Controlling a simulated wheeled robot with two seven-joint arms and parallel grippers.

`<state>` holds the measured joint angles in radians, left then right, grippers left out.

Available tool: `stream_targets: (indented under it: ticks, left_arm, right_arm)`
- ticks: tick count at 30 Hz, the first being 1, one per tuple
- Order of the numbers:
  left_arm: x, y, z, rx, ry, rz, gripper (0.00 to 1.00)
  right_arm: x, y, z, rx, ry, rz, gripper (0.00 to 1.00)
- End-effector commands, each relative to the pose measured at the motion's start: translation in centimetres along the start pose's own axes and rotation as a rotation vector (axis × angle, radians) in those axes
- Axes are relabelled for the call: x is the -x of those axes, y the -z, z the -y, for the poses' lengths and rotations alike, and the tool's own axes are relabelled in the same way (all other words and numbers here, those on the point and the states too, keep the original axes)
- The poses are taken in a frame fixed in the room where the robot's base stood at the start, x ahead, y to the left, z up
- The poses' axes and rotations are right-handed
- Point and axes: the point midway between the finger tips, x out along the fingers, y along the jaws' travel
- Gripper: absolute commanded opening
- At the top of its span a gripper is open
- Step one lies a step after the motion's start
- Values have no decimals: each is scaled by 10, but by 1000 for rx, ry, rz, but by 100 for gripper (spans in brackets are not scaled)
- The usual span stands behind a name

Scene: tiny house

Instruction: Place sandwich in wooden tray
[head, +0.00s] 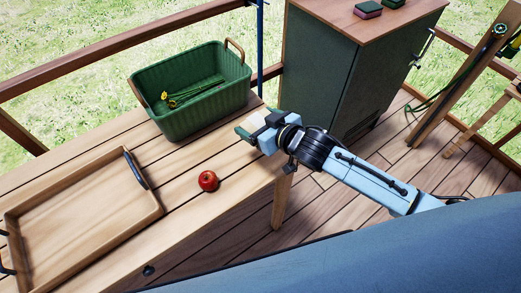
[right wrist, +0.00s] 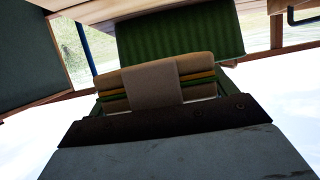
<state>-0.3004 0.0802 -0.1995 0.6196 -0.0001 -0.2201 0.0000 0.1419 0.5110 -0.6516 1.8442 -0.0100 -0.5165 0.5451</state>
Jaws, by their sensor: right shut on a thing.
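The wooden tray (head: 80,222) lies on the table at the left of the head view, empty, with dark handles at its ends. Its left part is cut off by the frame. My right gripper (head: 257,124) is above the table's right end, right of the tray and well apart from it. It is shut on the sandwich, which shows in the right wrist view (right wrist: 118,88) as tan bread with yellow and green layers and a pale wrap band around the middle. In the head view the gripper mostly hides the sandwich. My left gripper is not in view.
A green ribbed basket (head: 205,112) with yellow-and-green items inside stands at the back of the table (head: 190,205), just left of my right gripper. A red apple (head: 208,181) sits between tray and gripper. A dark green cabinet (head: 315,80) stands behind to the right.

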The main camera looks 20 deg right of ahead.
Motion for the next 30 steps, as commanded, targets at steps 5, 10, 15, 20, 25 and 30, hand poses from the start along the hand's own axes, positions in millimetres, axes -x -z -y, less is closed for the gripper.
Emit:
stream_targets:
  ticks: [5, 10, 15, 20, 25, 30]
  left_arm:
    - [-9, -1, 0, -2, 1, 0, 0]
    - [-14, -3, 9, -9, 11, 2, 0]
    - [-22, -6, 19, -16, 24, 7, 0]
    - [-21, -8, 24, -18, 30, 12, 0]
    - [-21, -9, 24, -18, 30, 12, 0]
    - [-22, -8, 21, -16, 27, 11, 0]
  right_arm:
    - [-11, -28, 0, -1, -1, 4, 59]
    - [-18, -45, 0, -2, -1, 2, 59]
    - [-27, -68, 0, -2, -2, 4, 59]
    - [-34, -85, 0, -3, -1, 3, 59]
    - [-36, -88, 1, -1, 0, 0, 59]
    - [-36, -88, 0, -1, 0, 1, 59]
